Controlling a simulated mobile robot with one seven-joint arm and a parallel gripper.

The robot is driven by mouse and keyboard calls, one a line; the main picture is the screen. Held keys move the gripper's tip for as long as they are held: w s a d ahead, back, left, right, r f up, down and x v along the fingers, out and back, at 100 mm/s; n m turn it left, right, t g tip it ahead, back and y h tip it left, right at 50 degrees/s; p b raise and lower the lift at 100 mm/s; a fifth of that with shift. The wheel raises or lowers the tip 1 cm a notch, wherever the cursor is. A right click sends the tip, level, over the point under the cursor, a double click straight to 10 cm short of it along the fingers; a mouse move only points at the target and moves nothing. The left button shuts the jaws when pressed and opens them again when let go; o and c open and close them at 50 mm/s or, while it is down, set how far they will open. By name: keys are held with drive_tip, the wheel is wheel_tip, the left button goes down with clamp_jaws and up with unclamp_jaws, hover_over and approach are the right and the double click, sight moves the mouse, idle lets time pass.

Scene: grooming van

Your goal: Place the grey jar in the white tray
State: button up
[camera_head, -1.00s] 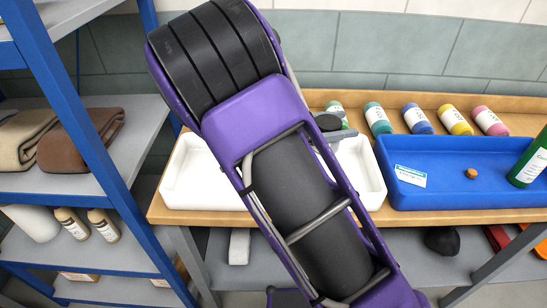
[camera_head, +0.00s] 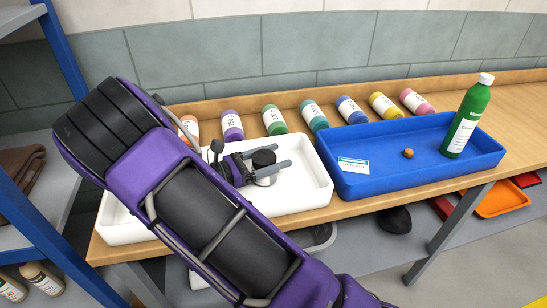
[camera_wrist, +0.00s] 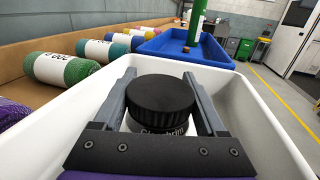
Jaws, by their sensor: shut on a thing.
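The grey jar has a wide black lid (camera_wrist: 161,95) and a pale label, partly hidden below the lid. It also shows in the head view (camera_head: 264,160). My gripper (camera_head: 283,156) has one finger on each side of the jar and is shut on it. The jar looks upright, within the outline of the white tray (camera_head: 318,190). I cannot tell whether its base touches the tray floor. The tray's walls also show around the gripper in the wrist view (camera_wrist: 262,125). My arm hides the middle of the tray in the head view.
A blue tray (camera_head: 400,190) adjoins on the right, holding a green bottle (camera_head: 467,118), a small brown lump (camera_head: 408,153) and a white-and-blue card (camera_head: 354,165). Several coloured bottles lie along the wall behind the trays. A blue-framed shelf (camera_head: 62,50) stands at the left.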

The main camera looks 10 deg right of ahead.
drive_tip(key=shift+f, duration=0.15)
drive_tip(key=o, duration=1.5)
drive_tip(key=shift+a+r, duration=0.2)
drive_tip(key=v, duration=0.7)
drive_tip(key=shift+s, duration=0.1)
